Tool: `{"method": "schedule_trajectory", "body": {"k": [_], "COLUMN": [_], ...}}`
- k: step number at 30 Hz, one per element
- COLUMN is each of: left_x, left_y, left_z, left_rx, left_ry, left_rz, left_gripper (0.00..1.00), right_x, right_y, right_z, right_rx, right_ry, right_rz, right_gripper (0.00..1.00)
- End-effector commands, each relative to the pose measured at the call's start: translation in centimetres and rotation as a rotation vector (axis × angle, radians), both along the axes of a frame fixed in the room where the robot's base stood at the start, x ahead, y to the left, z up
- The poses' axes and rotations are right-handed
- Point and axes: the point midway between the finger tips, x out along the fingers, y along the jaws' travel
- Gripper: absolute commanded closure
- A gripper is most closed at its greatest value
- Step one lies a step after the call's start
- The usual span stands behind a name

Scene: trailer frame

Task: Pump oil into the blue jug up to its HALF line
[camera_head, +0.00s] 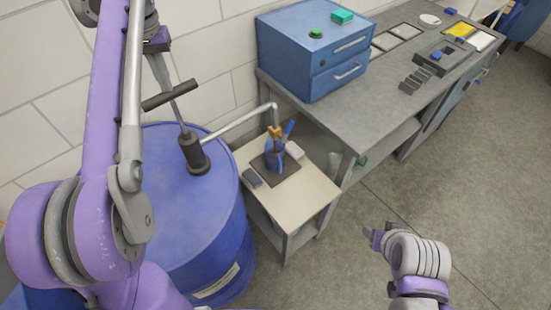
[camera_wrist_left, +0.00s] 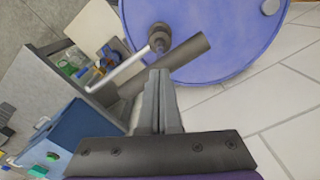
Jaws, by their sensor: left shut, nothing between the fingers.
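The blue jug (camera_head: 275,154) stands on a dark mat on a small side table, beneath the end of the pump's spout (camera_head: 240,122). Its markings and oil level cannot be read. The hand pump (camera_head: 194,152) stands on top of the blue drum (camera_head: 165,225), its dark crossbar handle (camera_head: 170,95) raised. My left gripper (camera_head: 164,78) is shut and empty, pointing down just over the handle. In the left wrist view its fingers (camera_wrist_left: 158,78) are together and the handle (camera_wrist_left: 185,62) lies just past the tips; contact cannot be told. My right gripper (camera_head: 372,235) hangs over the floor.
A grey workbench (camera_head: 400,95) with a blue drawer cabinet (camera_head: 310,50) stands behind and right. A tiled wall is close behind the drum. The floor at right is clear.

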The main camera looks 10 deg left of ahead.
Motion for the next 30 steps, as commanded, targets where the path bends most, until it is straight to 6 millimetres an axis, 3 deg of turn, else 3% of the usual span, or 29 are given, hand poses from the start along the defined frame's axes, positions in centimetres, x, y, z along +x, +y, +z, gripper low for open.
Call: {"method": "schedule_trajectory", "body": {"k": [13,24,30], "left_x": [0.0,0.1,0.0], "left_y": [0.0,0.0,0.0], "left_z": [-0.8,2.3,2.5], "left_rx": [0.000,0.000,0.000], "left_ry": [0.001,-0.002,0.001], "left_rz": [0.000,0.000,0.000], "left_gripper": [1.00,1.00,1.00], "right_x": [-0.3,1.0,1.0], "right_y": [0.0,0.0,0.0], "right_z": [-0.4,1.5,1.5], "right_rx": [0.000,0.000,0.000], "right_ry": [0.005,-0.019,-0.019], "right_rz": [0.000,0.000,0.000], "right_gripper": [0.46,0.46,0.46]}}
